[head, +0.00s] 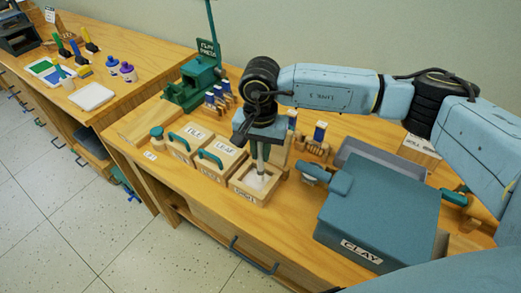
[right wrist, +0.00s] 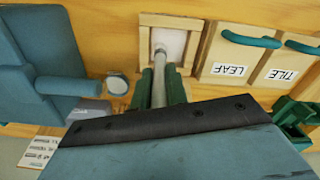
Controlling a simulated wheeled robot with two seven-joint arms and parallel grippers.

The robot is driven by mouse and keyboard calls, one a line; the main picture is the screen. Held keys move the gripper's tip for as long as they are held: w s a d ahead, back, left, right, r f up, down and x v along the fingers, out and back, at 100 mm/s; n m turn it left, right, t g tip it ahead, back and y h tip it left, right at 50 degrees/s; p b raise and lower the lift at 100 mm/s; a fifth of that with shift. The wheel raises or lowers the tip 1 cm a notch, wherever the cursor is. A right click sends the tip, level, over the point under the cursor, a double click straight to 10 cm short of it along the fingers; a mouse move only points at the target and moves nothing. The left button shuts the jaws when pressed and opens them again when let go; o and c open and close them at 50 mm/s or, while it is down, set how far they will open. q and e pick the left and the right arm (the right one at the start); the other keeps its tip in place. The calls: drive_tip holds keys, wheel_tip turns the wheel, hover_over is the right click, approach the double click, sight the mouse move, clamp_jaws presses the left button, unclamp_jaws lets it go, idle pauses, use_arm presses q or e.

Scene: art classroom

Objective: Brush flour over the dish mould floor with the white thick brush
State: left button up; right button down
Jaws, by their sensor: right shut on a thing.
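The dish mould (head: 241,190) is a square wooden box labelled DISH near the front edge of the bench. Its floor looks pale or white. My right gripper (head: 261,138) is above it, pointing down, shut on the brush (head: 260,155). The pale brush handle hangs almost upright and its lower end is inside the mould. In the right wrist view the green fingers (right wrist: 161,88) clasp the brush handle (right wrist: 159,72), and its far end is over the white floor of the mould (right wrist: 146,48). Whether the bristles touch the floor cannot be told. My left gripper is not in view.
The lidded LEAF (head: 218,157) and TILE (head: 183,147) boxes with green handles stand left of the mould. A large blue CLAY bin (head: 378,215) stands to the right. A green press (head: 195,82) and several upright tools are behind.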

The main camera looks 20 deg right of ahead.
drive_tip(key=shift+r+p, duration=1.85)
drive_tip(key=shift+r, duration=2.15)
